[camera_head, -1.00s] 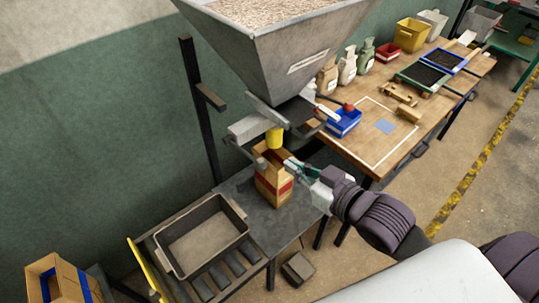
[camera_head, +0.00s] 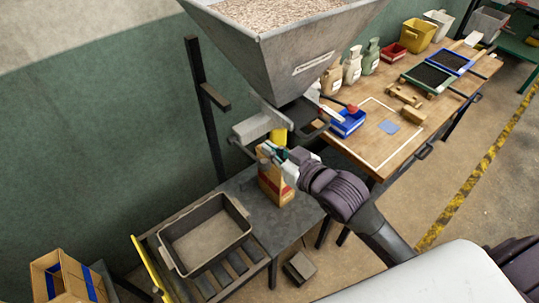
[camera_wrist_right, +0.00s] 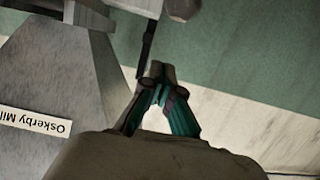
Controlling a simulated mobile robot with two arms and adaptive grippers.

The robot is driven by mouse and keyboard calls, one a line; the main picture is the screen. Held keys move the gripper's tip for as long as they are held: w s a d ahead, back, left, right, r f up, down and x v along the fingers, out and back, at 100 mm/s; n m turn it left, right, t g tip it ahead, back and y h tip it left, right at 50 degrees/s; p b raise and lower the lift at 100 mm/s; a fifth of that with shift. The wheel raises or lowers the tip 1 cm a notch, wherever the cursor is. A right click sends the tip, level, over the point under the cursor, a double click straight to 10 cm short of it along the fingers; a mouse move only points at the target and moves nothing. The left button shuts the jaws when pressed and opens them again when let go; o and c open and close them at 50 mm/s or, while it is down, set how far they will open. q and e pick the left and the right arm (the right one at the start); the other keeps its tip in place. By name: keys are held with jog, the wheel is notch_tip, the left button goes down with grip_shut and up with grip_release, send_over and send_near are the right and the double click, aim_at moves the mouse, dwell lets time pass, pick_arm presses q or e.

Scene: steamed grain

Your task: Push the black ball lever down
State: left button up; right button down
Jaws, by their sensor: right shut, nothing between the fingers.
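My right gripper (camera_head: 270,151) is shut and empty, at the front of the hopper's outlet, just above the paper bag (camera_head: 275,188). In the right wrist view its closed fingertips (camera_wrist_right: 156,68) point up the picture. A rounded grey-brown end (camera_wrist_right: 182,8), possibly the lever's ball, is cut off by the top edge there, ahead of the fingertips with a visible gap. In the head view the ball is not clearly seen; the gripper may hide it. A dark bar (camera_head: 240,147) runs toward the fingertips. My left gripper is not in view.
The grain hopper (camera_head: 290,55) hangs above the outlet. The bag stands on a dark table (camera_head: 240,187), with a grey tray (camera_head: 163,255) on the rollers at left. A wooden workbench (camera_head: 350,150) with a blue bin (camera_head: 347,123) is at right.

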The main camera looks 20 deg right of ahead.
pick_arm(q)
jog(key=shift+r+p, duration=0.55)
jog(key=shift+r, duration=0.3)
pick_arm(e)
jog(key=f, duration=0.4)
jog(key=shift+w+a+f, duration=0.1)
jog(key=shift+w+a, duration=0.05)
jog(key=shift+w, duration=0.15)
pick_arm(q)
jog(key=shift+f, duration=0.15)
pick_arm(e)
jog(key=shift+f, duration=0.1)
